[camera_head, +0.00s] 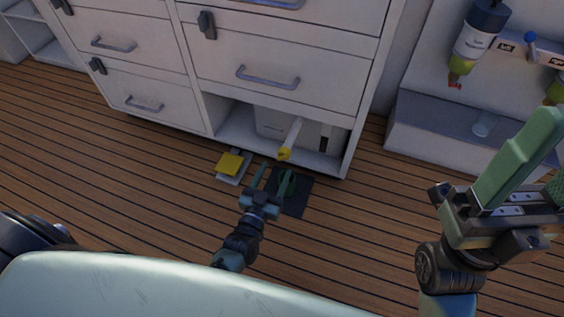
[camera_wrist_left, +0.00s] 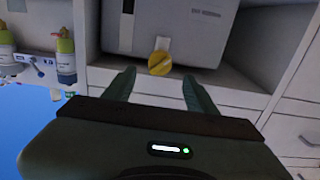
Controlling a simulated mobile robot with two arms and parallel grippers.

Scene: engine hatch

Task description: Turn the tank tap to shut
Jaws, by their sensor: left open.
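The tank (camera_wrist_left: 205,25) is a pale grey box inside the low open compartment of the cabinet; it also shows in the head view (camera_head: 270,122). Its tap has a round yellow end (camera_wrist_left: 160,63) on the tank's front, seen in the head view as a pale stem with a yellow tip (camera_head: 286,152). My left gripper (camera_head: 273,180) is open and empty in front of the compartment. In the left wrist view, the yellow end appears between and beyond its fingertips (camera_wrist_left: 158,80), apparently untouched. My right gripper (camera_head: 525,170) is raised at the right; its finger gap is unclear.
Below the left gripper lies a dark square (camera_head: 297,203) on the plank floor. A yellow block (camera_head: 230,162) on a grey piece lies to its left. Drawers (camera_head: 280,55) stand above the compartment. The floor on the left is clear.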

